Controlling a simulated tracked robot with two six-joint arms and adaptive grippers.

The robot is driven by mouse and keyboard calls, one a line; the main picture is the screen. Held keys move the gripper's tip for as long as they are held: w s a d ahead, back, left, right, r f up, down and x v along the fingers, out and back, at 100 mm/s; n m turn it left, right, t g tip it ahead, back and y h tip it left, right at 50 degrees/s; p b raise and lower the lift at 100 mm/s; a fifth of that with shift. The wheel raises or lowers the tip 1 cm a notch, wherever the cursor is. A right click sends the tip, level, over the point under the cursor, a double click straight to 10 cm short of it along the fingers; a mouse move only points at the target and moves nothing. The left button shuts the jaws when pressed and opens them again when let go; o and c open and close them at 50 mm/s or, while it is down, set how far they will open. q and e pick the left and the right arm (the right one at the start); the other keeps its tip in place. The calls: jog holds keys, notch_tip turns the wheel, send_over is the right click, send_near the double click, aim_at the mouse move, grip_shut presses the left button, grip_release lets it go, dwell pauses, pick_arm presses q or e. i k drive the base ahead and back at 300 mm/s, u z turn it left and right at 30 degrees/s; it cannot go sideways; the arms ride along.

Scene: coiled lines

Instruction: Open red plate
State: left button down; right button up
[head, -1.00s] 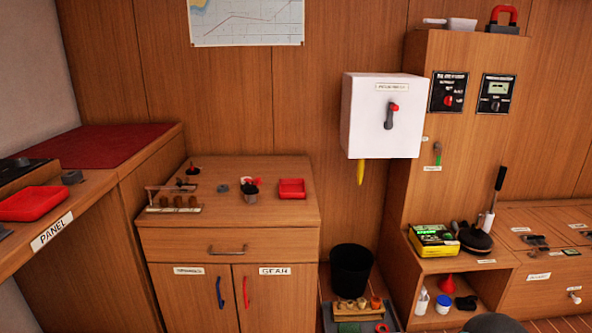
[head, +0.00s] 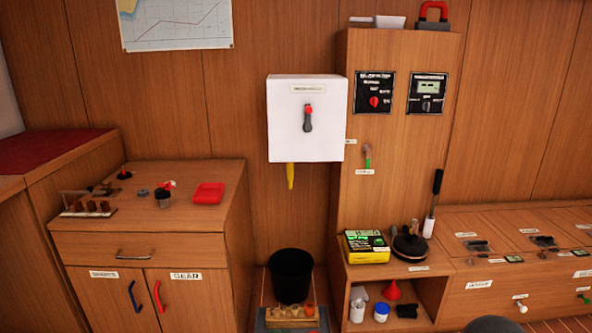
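A flat red square piece (head: 208,193), like a plate or shallow tray, lies on top of the wooden cabinet (head: 150,217) at the left. I cannot tell whether it is the plate the task names. The cabinet has a drawer with a grey handle (head: 134,255) and two shut doors, one with a blue handle (head: 136,297) and one, labelled GEAR, with a red handle (head: 159,297). Neither of my grippers is in view.
A white wall box (head: 306,135) with a red-tipped lever hangs mid-picture. Below stands a black bucket (head: 291,276) behind a wooden rack (head: 291,317). A tall cabinet (head: 390,150) with two dials and low lockers (head: 530,220) fill the right.

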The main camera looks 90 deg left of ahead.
aim_at(169, 186)
jog(key=z, duration=0.55)
jog(key=i, duration=0.45)
jog(key=u, duration=2)
jog(key=i, duration=0.2)
jog(key=u, duration=2.6)
jog(key=k, duration=0.55)
jog(key=u, duration=0.3)
jog(key=i, duration=1.55)
jog(key=z, duration=0.3)
